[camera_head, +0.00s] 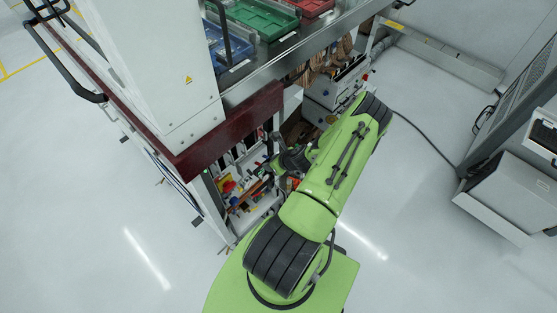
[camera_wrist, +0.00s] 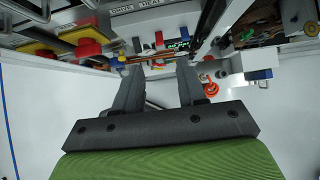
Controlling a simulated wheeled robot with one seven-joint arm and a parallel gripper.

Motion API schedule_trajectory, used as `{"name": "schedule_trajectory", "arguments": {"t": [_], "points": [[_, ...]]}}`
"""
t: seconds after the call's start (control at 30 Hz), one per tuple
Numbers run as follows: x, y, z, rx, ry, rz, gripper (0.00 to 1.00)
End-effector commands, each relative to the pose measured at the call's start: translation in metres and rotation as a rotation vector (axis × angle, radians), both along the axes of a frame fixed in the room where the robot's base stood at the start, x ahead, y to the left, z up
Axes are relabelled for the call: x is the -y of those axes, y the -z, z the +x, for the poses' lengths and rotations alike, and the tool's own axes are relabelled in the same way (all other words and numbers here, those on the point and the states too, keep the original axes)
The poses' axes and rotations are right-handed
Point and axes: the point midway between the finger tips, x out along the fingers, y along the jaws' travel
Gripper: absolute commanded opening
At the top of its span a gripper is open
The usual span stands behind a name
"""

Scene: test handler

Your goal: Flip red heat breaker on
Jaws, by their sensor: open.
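A small red part (camera_wrist: 160,40) is on the panel below a label reading HEAT (camera_wrist: 151,4). It appears to be the red heat breaker; its switch position is too small to tell. The red part shows beyond the gap between the fingertips, with no visible contact. In the head view my gripper (camera_head: 279,164) is in front of the open cabinet; the breaker cannot be told apart there.
A larger red knob on a yellow plate (camera_wrist: 88,47) is to the left in the wrist view. A red and orange round part (camera_wrist: 210,89) is to the right. A dark red ledge (camera_head: 232,130) overhangs the cabinet opening.

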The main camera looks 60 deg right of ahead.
Motion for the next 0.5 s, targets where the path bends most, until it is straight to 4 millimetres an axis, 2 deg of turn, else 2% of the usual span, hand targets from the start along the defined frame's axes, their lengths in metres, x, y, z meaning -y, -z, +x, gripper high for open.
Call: {"name": "schedule_trajectory", "arguments": {"t": [0.03, 0.2, 0.33, 0.5], "points": [[-0.001, -0.013, -0.01, -0.002, 0.003, -0.001, 0.4], [-0.006, -0.039, -0.031, -0.001, 0.002, -0.001, 0.4], [-0.008, -0.047, -0.037, -0.001, -0.001, 0.0, 0.4], [-0.009, -0.047, -0.038, 0.0, -0.001, 0.0, 0.4]]}}
